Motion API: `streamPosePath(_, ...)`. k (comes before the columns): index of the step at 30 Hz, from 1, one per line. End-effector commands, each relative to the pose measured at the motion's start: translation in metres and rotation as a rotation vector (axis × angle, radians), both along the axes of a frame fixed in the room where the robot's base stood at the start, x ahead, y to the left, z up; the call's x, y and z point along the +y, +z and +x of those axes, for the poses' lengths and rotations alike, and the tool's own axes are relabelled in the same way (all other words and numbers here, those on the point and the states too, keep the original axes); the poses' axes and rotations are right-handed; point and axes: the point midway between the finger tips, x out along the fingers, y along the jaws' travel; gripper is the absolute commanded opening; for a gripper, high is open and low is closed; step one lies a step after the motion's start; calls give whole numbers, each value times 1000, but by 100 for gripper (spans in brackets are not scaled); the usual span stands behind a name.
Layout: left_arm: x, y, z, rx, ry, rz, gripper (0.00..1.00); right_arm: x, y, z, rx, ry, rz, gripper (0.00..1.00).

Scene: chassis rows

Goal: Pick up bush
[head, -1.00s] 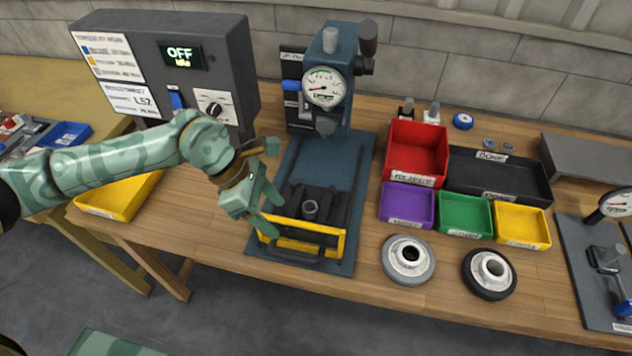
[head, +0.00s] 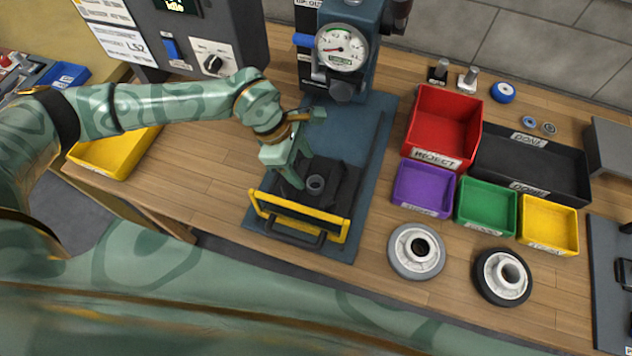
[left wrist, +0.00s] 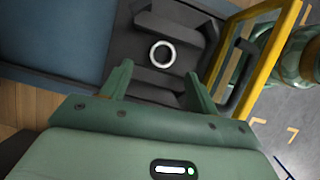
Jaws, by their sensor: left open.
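The bush (head: 316,184) is a small grey ring-shaped piece standing upright in the dark fixture block of the press, behind the yellow guard frame (head: 298,215). In the left wrist view the bush (left wrist: 162,53) shows as a pale ring with a dark hole, just beyond and roughly between the fingertips. My left gripper (head: 301,170) is open and empty, just to the left of the bush in the head view. In the left wrist view its two fingers (left wrist: 157,75) stand well apart and do not visibly touch the bush. My right gripper is not in view.
The press column with its dial gauge (head: 342,48) rises behind the fixture. The yellow guard stands at the front. Red (head: 443,125), purple (head: 423,188), green (head: 486,206) and yellow (head: 548,224) bins and two wheels (head: 416,251) are to the right.

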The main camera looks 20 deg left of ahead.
Motion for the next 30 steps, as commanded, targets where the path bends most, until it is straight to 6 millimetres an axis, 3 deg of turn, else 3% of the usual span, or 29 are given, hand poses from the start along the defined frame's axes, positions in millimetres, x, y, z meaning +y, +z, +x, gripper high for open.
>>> streamPosePath(5, -6, -14, -1, 3, -1, 0, 61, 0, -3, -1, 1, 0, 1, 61)
streamPosePath(12, -23, -49, -1, 3, 0, 0, 61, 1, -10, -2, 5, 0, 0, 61)
streamPosePath(21, -26, -55, 0, 1, 1, 0, 61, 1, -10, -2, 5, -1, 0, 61)
streamPosePath(22, -26, -55, 0, 1, 1, 0, 58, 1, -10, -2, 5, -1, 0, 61)
streamPosePath(27, -26, -55, 0, 1, 1, 0, 10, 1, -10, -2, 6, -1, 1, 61)
streamPosePath(30, -26, -54, 0, 0, 1, 0, 10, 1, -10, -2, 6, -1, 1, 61)
